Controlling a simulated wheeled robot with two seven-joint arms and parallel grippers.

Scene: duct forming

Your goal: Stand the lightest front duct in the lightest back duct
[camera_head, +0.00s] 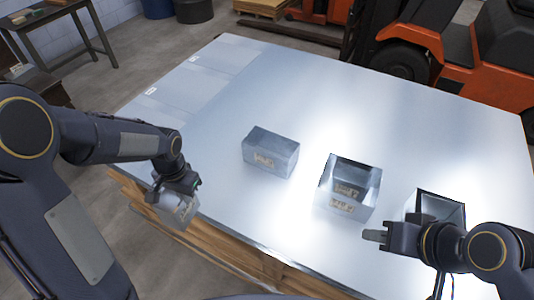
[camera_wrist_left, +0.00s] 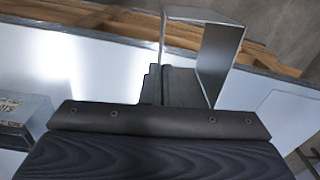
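My left gripper (camera_head: 177,186) is shut on a small open-ended sheet-metal duct (camera_head: 180,209), just off the table's left front edge. The held duct also shows in the left wrist view (camera_wrist_left: 228,45), gripped at one wall and with its square opening visible. Three larger ducts are on the table: a grey one (camera_head: 270,153) at left, a bright open-topped one (camera_head: 348,187) in the middle, and one with a dark inside (camera_head: 440,203) at right, partly hidden by my right arm. My right gripper (camera_head: 375,236) is in front of the middle and right ducts; its finger gap is not clear.
The shiny table (camera_head: 250,80) has wide free room behind the ducts. Its wooden front edge (camera_head: 240,255) runs below my left gripper. An orange forklift (camera_head: 430,60) stands behind the table, and a dark side table (camera_head: 60,25) is at the far left.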

